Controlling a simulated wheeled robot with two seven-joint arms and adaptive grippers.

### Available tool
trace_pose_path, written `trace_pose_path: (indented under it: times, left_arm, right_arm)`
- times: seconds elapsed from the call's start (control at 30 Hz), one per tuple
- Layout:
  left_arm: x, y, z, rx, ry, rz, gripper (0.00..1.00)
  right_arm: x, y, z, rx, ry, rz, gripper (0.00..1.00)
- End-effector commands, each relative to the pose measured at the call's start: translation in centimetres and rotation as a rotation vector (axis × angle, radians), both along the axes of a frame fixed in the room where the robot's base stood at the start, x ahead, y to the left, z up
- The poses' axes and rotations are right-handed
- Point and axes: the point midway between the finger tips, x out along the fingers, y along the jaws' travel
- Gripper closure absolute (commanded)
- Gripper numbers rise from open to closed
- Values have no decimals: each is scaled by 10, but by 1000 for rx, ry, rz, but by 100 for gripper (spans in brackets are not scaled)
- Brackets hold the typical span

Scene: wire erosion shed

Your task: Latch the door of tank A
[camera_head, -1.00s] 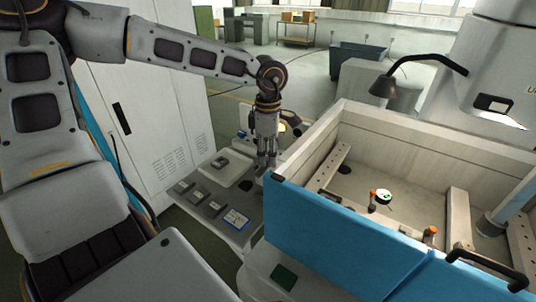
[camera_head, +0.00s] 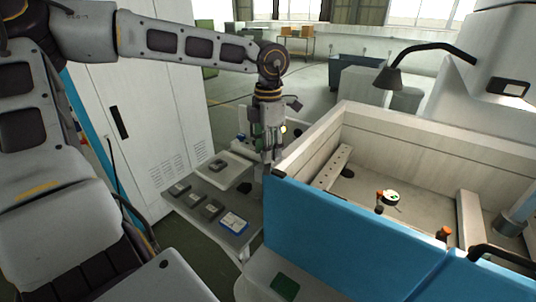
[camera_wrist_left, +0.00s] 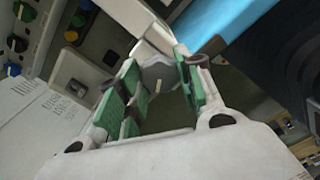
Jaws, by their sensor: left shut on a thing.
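The blue tank door (camera_head: 340,232) stands upright along the near side of the pale tank (camera_head: 425,150). My left gripper (camera_head: 267,152) points down at the door's far left corner. In the left wrist view, my left gripper (camera_wrist_left: 158,88) has its green-padded fingers around a grey faceted latch knob (camera_wrist_left: 160,74) with a pale mark, and is shut on it. The blue door also shows beyond the fingers in the wrist view (camera_wrist_left: 222,22). The knob's far side and its mount are partly hidden by the fingers. My right gripper is not in view.
A grey shelf (camera_head: 190,218) with several small blocks and a blue-framed device (camera_head: 233,222) lies left of the door. A white cabinet (camera_head: 150,100) stands behind it. A black lamp (camera_head: 390,76) overhangs the tank. A second blue panel (camera_head: 470,280) adjoins at right.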

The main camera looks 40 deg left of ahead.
Motion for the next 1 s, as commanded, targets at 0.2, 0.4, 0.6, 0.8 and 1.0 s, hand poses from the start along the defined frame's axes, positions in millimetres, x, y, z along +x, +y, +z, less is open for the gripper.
trace_pose_path:
  times: [0.2, 0.4, 0.6, 0.8, 1.0]
  left_arm:
    - [1, 0, -2, 1, -5, 150, 88]
    - [1, 1, -1, 3, -4, 309, 88]
    - [1, 0, -1, 2, -5, 469, 88]
    - [1, 0, 0, 0, -5, 594, 88]
    - [1, 0, 1, 1, -6, 661, 88]
  right_arm:
    - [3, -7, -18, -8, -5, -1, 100]
    - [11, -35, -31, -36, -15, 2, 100]
    - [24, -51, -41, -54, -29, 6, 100]
    - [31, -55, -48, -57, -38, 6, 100]
    - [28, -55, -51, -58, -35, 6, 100]
